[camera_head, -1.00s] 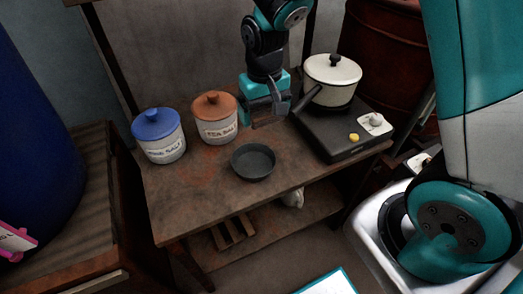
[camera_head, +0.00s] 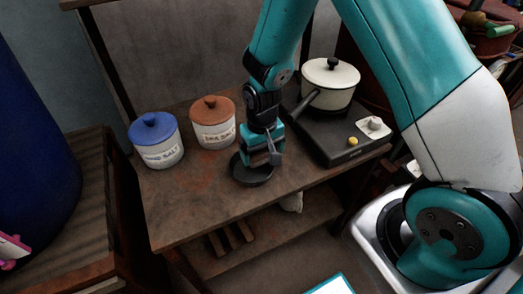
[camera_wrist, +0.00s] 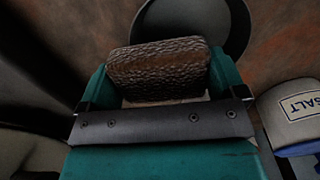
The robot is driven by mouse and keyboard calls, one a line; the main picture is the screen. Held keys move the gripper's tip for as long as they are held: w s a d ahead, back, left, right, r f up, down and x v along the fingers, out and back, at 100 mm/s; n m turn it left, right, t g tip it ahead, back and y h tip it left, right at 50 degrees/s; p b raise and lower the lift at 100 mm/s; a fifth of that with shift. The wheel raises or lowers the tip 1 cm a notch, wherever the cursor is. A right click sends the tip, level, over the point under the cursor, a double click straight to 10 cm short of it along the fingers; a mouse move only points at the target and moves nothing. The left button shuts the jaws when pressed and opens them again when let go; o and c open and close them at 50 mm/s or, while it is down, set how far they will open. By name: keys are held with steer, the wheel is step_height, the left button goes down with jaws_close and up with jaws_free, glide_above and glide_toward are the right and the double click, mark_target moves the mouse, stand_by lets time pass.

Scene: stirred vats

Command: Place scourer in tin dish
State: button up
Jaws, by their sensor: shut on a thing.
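The scourer (camera_wrist: 160,68) is a brown-grey, rough-textured block held between the fingers of my gripper in the wrist view. My gripper (camera_head: 264,164) is shut on it and is over the tin dish in the head view. The tin dish (camera_head: 240,174) is a round, dark grey, shallow pan on the wooden table. Its rim also shows beyond the scourer in the wrist view (camera_wrist: 240,22). My gripper hides part of the dish in the head view. I cannot tell whether the scourer touches the dish.
A blue-lidded jar (camera_head: 157,140) and an orange-lidded jar (camera_head: 213,122) stand left of the dish. A white lidded pot (camera_head: 331,82) sits on a dark hob (camera_head: 338,140) to the right. The table's front left (camera_head: 185,215) is bare.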

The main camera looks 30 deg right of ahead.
mark_target(261, 153)
steer(key=shift+f+b, duration=0.35)
steer(key=shift+f, duration=0.3)
steer(key=o, duration=0.6)
step_height(261, 153, up, 15)
steer(key=p, duration=0.1)
steer(key=s+a+r+n+y, duration=0.2)
steer(key=s+r, duration=0.4)
steer(key=s, duration=0.4)
steer(key=s+a+r+n+y, duration=0.2)
steer(key=s+a+r+n, duration=0.3)
steer(key=s+r, duration=0.2)
steer(key=s, duration=0.2)
steer(key=shift+s+a, duration=0.15)
steer(key=shift+s, duration=0.25)
